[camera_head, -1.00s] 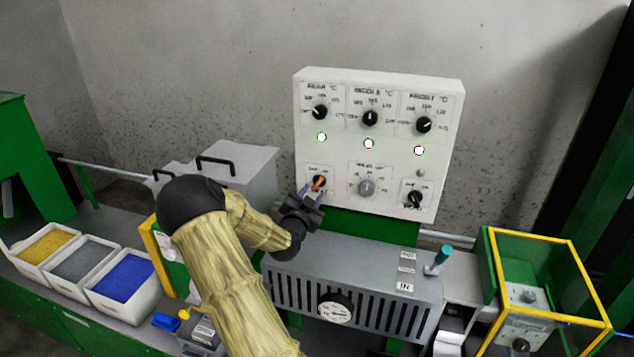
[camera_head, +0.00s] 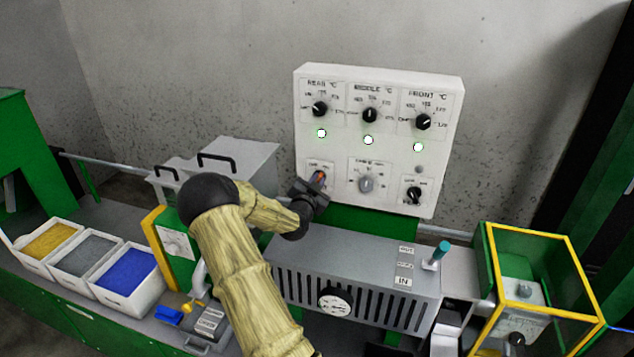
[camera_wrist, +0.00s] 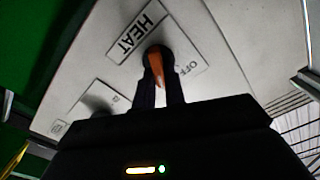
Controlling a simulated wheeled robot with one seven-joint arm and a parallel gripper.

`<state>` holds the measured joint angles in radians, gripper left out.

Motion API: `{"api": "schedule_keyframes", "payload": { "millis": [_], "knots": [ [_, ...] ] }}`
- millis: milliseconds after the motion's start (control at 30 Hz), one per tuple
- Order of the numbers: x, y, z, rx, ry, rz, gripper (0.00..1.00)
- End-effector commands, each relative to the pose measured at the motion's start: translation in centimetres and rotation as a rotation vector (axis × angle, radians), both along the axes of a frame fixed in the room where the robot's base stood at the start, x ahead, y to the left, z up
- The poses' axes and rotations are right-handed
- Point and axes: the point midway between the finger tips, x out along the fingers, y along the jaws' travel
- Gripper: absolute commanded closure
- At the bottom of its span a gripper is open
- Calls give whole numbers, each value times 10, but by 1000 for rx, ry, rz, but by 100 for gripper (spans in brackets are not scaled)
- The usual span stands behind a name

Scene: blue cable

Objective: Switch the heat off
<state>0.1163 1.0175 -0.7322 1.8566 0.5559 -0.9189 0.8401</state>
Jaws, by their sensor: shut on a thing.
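The heat switch (camera_wrist: 155,68) is a dark round knob with an orange pointer on the white control panel (camera_head: 345,150). In the wrist view it sits between a "HEAT" label and the word "OFF". My gripper (camera_wrist: 160,88) is shut on the knob, with a dark finger on each side of the orange pointer. In the head view my gripper (camera_head: 316,186) is at the panel's lower left and covers most of the knob. The exact angle of the pointer relative to the "OFF" mark is hard to tell.
The panel has three black dials on top, lit lamps below them, a grey knob (camera_head: 366,184) and a black knob (camera_head: 413,195). Below stands a grey vented box (camera_head: 350,280) with a gauge and a teal-handled lever (camera_head: 441,250). A yellow-framed case (camera_head: 545,280) stands right.

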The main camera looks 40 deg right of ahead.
Motion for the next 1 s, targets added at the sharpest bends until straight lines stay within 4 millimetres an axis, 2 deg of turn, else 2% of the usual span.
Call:
{"api": "schedule_keyframes", "payload": {
  "millis": [467,1000],
  "knots": [
    [0,0,-3,-47,91,-1,100],
    [4,3,-3,-251,485,0,100]
  ]
}}
